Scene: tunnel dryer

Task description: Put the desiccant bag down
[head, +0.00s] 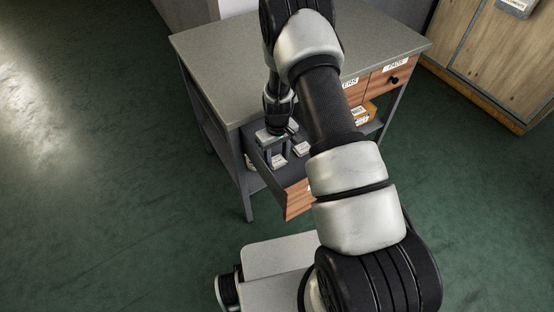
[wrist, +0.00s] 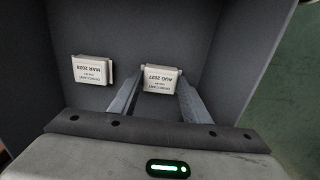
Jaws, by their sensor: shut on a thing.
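A small white desiccant bag (wrist: 161,80) labelled "AUG 2027" sits between the two fingertips of my gripper (wrist: 160,84) in the wrist view. My gripper is shut on it, inside the open drawer (head: 300,199). A second white desiccant bag (wrist: 91,70), labelled "MAR 2028", lies on the drawer's dark floor to the left, apart from my gripper. In the head view, my gripper (head: 276,153) reaches down into the drawer, with the held bag (head: 278,162) at its fingertips and the other bag (head: 301,149) to the right. I cannot tell whether the held bag touches the floor.
The drawer hangs out of a grey-topped workbench (head: 225,70), beside more wooden drawer fronts (head: 385,80). A wooden cabinet (head: 500,50) stands at the right. The drawer floor has free room around the bags.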

